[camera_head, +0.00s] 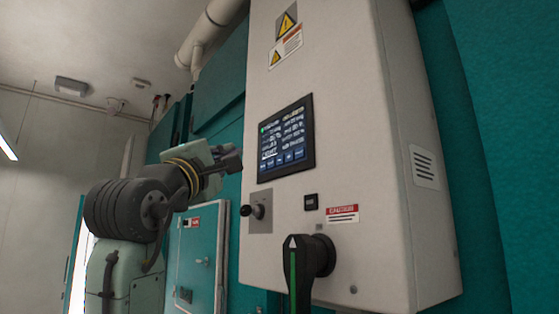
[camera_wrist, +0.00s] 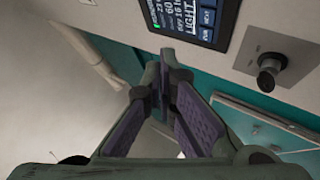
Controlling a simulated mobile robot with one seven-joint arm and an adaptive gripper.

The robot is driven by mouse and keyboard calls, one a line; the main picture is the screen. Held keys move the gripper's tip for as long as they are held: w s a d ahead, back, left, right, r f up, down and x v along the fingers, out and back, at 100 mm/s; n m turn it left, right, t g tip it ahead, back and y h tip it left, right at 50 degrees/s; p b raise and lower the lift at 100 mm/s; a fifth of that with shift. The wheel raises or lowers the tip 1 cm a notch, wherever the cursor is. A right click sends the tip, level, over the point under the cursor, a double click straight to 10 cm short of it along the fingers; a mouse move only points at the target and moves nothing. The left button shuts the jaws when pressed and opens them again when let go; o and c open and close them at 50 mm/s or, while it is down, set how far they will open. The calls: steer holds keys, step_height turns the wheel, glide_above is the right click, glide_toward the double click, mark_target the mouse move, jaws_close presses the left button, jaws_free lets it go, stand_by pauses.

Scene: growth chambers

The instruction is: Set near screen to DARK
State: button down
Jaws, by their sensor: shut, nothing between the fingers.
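The near screen (camera_head: 286,138) is a dark touch panel on the front of a pale control cabinet. It shows lines of small text and a row of blue buttons along its bottom, too small to read in the head view. In the wrist view the screen (camera_wrist: 190,15) is cut off by the top edge, tilted, with "LIGHT" in large letters and blue buttons labelled "NEXT" and, it seems, "RUN". My gripper (camera_head: 238,158) is just left of the screen, apart from it. In the wrist view my gripper (camera_wrist: 165,68) is shut and empty, its tips just below the screen's edge.
Below the screen are a small black knob (camera_head: 258,211) on a metal plate and a large black rotary handle (camera_head: 305,262). The pale cabinet (camera_head: 350,100) stands against teal walls. A teal panel box (camera_head: 198,258) is at lower left. Open space lies left of the cabinet.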

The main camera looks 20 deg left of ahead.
glide_toward(273, 154)
steer(key=x, duration=0.3)
steer(key=shift+w+a+r, duration=0.25)
steer(key=shift+a+r, duration=0.15)
steer(key=shift+d, duration=0.1)
stand_by(1.1)
steer(key=shift+w+d, duration=0.2)
steer(key=shift+w, duration=0.15)
steer(key=shift+w+d, duration=0.15)
steer(key=shift+w, duration=0.05)
stand_by(0.7)
steer(key=shift+s+a, duration=0.45)
steer(key=shift+s, duration=0.1)
steer(key=shift+s+a, duration=0.75)
steer(key=shift+s, duration=0.25)
steer(key=shift+s+a, duration=0.8)
steer(key=shift+s, duration=0.2)
